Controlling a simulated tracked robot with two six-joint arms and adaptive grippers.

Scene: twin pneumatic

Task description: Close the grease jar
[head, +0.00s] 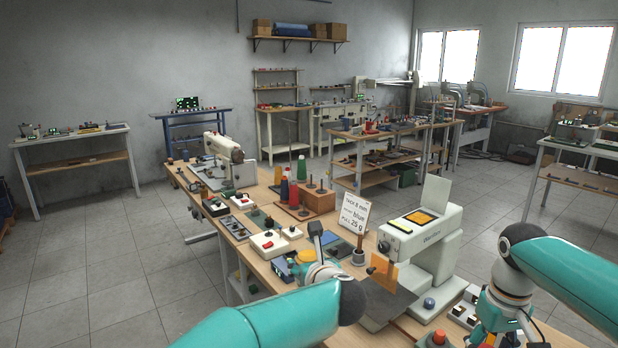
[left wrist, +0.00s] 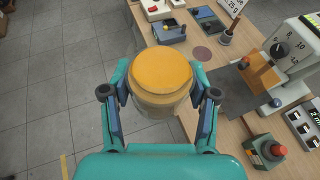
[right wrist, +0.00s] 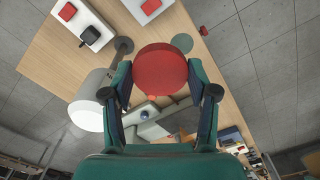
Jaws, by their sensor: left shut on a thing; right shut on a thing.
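The jar (left wrist: 160,102) has a pale, see-through body and a round amber top (left wrist: 162,70); I cannot tell whether the top is grease or a cover. My left gripper (left wrist: 162,92) is shut on it, a finger on each side, above the floor by the bench's front edge. In the head view a yellow round patch (head: 305,256) shows beside my left wrist. A round red disc (right wrist: 160,70), probably the lid, is between the fingers of my right gripper (right wrist: 160,82), which is shut on it. The disc is apart from the jar.
A card on a stand (head: 354,213), spools (head: 294,190) and small switch boxes (head: 268,243) crowd the bench. A green box with a red button (left wrist: 268,151) sits near the front edge.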

